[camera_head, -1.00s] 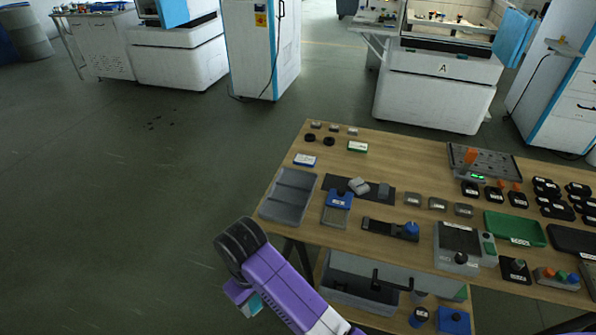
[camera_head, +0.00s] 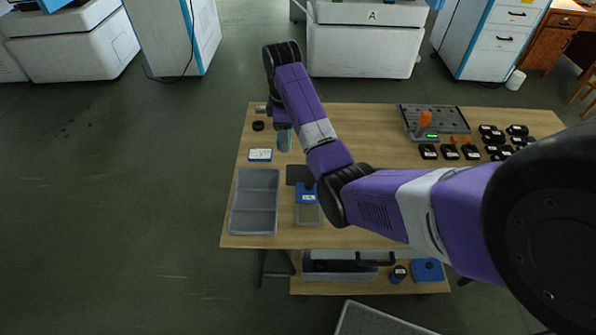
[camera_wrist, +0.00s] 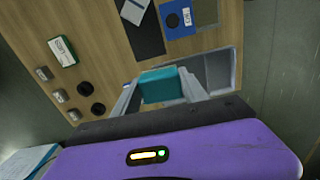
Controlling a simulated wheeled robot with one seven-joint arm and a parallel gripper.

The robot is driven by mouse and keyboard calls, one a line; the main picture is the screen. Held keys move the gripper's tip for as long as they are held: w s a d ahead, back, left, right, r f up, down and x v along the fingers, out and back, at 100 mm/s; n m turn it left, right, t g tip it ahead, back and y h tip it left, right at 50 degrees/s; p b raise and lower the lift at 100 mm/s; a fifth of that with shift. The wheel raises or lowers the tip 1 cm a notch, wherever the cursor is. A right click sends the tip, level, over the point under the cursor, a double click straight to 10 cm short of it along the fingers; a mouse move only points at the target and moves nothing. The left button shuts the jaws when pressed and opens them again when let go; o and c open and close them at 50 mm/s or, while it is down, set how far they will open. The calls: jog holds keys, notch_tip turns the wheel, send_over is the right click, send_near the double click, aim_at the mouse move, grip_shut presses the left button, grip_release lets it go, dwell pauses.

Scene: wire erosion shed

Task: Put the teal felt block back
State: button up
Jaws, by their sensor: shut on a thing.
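The teal felt block (camera_wrist: 160,86) is held between the two fingers of my gripper (camera_wrist: 161,90) in the wrist view. In the head view my gripper (camera_head: 283,135) points down over the back left part of the wooden table, and a small teal-grey piece shows at its tip. The gripper is shut on the block. My wrist and arm hide part of the table behind them. The head view does not clearly show how high the block is above the table.
A grey divided tray (camera_head: 254,185) lies at the table's left edge. The wrist view shows a green-labelled box (camera_wrist: 63,52) and small grey blocks. Bare wood lies between them.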

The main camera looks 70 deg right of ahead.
jog(key=s+d+r, duration=0.2)
jog(key=d, duration=0.2)
jog(key=b, duration=0.6)
send_over(299, 175)
notch_tip(299, 175, down, 16)
jog(key=shift+d+r, duration=0.1)
jog(key=shift+f, duration=2.15)
jog(key=shift+f, duration=0.1)
jog(key=o, duration=1.2)
jog(key=shift+n, duration=0.3)
notch_tip(299, 175, up, 12)
jog(key=shift+r+b, duration=0.15)
jog(key=shift+b, duration=0.4)
